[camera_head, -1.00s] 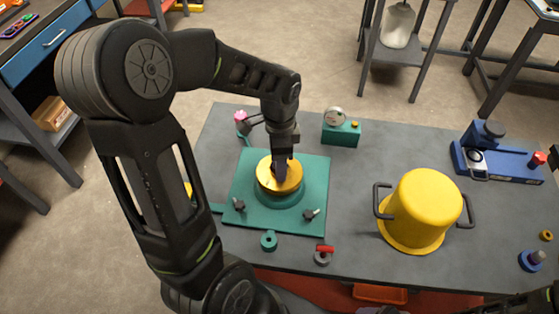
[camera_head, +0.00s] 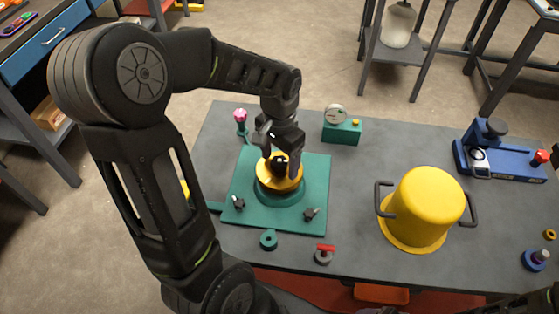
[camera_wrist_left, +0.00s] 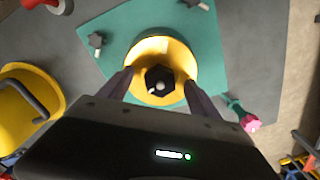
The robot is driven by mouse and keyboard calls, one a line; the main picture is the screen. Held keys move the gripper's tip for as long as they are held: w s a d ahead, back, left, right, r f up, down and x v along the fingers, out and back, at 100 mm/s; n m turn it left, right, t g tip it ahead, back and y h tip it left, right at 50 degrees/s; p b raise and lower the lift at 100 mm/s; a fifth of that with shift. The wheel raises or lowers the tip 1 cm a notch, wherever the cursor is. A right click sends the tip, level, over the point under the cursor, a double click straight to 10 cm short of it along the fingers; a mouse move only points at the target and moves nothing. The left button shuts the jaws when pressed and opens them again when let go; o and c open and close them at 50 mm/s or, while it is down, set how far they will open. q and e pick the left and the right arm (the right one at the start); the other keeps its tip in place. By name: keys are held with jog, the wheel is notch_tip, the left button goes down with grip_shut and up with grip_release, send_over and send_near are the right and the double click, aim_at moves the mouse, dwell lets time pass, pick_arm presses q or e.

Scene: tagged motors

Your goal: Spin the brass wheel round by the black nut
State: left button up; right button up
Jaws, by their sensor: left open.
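The brass wheel (camera_head: 272,181) sits on a round teal base on a square teal plate (camera_head: 310,170) on the grey table. The black nut (camera_head: 280,162) stands in the middle of the wheel; in the left wrist view the black nut (camera_wrist_left: 159,81) shows as a dark hexagon with a pale centre, inside the yellow wheel (camera_wrist_left: 160,48). My left gripper (camera_head: 281,170) is open over the wheel. In the left wrist view its two fingers (camera_wrist_left: 158,84) stand on either side of the nut, with visible gaps. Only a dark bit of my right arm shows at the lower right; its gripper is not visible.
A yellow pot (camera_head: 425,210) with dark handles stands right of the plate. A teal gauge box (camera_head: 342,132) is behind it. Two black knobs (camera_head: 239,204) (camera_head: 310,213) sit at the plate's front corners. A pink-topped tool (camera_head: 241,118) stands at the back left.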

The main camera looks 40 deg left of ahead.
pick_arm(q)
jog(key=n, duration=0.3)
jog(key=shift+f+n, duration=0.1)
jog(key=shift+n, duration=0.3)
jog(key=n, duration=0.3)
jog(key=shift+b, duration=0.35)
jog(key=shift+c, duration=0.4)
